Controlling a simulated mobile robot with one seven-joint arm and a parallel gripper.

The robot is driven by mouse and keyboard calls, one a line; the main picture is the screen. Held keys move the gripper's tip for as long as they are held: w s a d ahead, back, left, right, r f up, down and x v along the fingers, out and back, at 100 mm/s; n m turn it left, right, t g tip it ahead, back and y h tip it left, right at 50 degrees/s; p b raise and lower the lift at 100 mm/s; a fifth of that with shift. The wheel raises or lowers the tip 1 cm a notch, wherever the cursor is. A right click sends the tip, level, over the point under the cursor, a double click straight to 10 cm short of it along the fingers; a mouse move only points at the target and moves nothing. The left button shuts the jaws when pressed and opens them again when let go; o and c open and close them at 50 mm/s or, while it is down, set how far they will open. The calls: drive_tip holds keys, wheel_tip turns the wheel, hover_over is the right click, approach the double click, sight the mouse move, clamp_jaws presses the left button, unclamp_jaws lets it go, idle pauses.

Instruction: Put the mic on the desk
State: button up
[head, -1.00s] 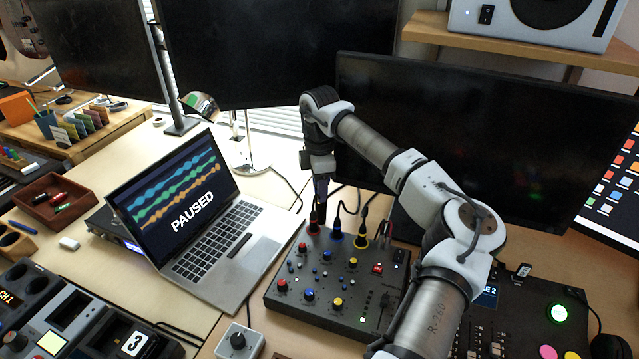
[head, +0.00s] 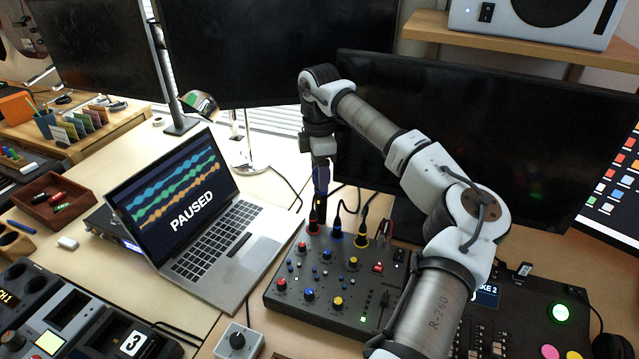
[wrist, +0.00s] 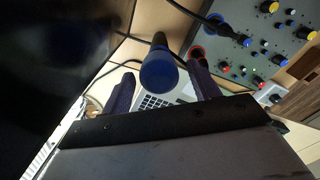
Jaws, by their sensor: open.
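A blue-ended, dark round-bodied thing (wrist: 157,72), which may be the mic, shows between my fingers in the wrist view. I cannot tell whether they touch it. My gripper (head: 320,192) points down above the back left corner of the mixer; its two dark fingers (wrist: 160,90) are spread apart in the wrist view. In the head view the fingers hide most of what is between them, and I cannot make out the mic there. The wooden desk (head: 277,187) shows bare behind the laptop and left of the mixer.
The mixer (head: 325,268) has red, blue and yellow cable plugs at its back edge, close to my gripper. An open laptop (head: 225,245) stands to its left. A dark monitor (head: 470,150) rises behind my arm. A chrome stand (head: 250,160) is behind the laptop.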

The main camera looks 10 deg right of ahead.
wheel_tip(320, 180, up, 8)
drive_tip(key=shift+b, duration=0.3)
